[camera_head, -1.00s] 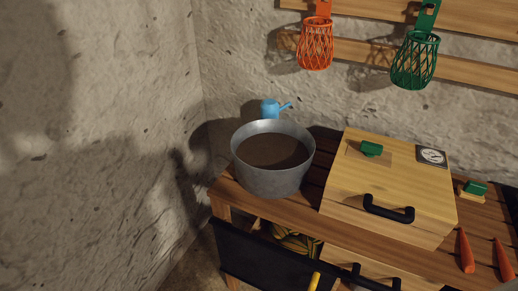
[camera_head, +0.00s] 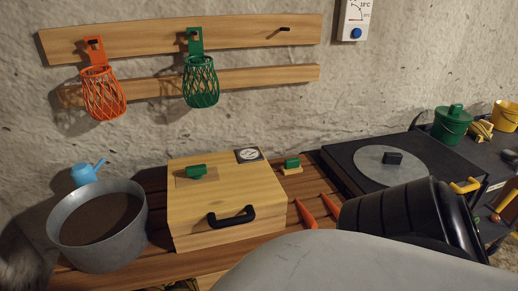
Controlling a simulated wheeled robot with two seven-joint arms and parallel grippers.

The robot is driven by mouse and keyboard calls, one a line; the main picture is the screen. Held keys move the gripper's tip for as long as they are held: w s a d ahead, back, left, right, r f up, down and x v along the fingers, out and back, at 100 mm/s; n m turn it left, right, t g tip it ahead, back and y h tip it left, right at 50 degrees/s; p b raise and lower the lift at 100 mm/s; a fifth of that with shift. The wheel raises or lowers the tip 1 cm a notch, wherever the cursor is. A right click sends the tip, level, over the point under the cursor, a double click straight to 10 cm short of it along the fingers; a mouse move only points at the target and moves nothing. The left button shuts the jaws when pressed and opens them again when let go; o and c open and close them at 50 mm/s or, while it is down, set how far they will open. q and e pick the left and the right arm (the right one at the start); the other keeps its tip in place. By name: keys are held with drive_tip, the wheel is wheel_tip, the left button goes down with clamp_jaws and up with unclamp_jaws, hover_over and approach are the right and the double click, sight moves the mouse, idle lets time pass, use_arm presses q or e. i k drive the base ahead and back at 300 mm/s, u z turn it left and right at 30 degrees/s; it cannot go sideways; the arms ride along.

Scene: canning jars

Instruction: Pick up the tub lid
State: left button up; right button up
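A round grey lid (camera_head: 375,172) with a dark block-shaped knob lies flat on a black surface at the right of the head view. It looks like the tub lid. A grey metal tub (camera_head: 72,232) full of brown soil stands at the left end of the wooden table, with no lid on it. Neither of my grippers can be made out in this view. A large pale grey curved shape covers the bottom centre and right and hides part of the table's front.
A wooden box (camera_head: 225,190) with a black handle stands mid-table. Carrots (camera_head: 305,213) lie beside it. A green lidded bucket (camera_head: 451,125) and yellow bucket (camera_head: 504,117) are behind right. Baskets (camera_head: 201,82) hang above.

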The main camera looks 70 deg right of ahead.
sight(388, 167)
drive_tip(key=z, duration=4.7)
drive_tip(key=i, duration=3.9)
drive_tip(key=u, duration=3.35)
